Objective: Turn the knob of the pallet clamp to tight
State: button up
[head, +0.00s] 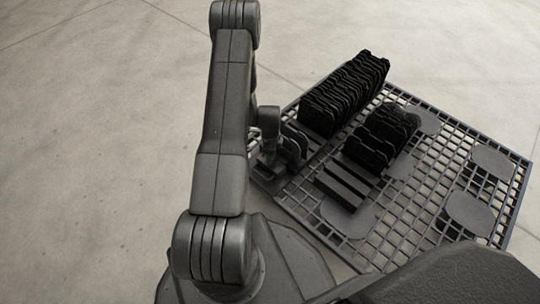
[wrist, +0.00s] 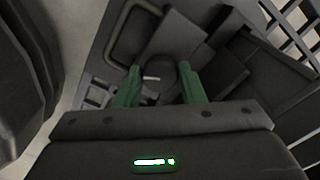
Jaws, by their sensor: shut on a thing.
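My gripper (wrist: 160,88) has green fingers and shows in the wrist view, shut on a dark round knob (wrist: 158,68) between the fingertips. A short pale mark shows on the knob, lying roughly level in the picture. The knob sits on the dark pallet clamp (wrist: 176,36), which has a flat plate and a bent bar handle beside it. In the head view my arm reaches to the left corner of the pallet (head: 452,120), where the gripper and clamp are small and mostly hidden behind my arm. I cannot read any tight or loose marking.
The grid pallet bears a long row of black parts (head: 345,92), a shorter row (head: 381,138) and dark bars (head: 342,187) close to my gripper. Flat rounded pads (head: 492,162) lie on its right side. The concrete floor (head: 90,150) at left is clear.

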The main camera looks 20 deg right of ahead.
jog(key=shift+m, duration=0.4)
jog(key=o, duration=1)
notch_tip(320, 180, up, 14)
jog(key=p, duration=0.4)
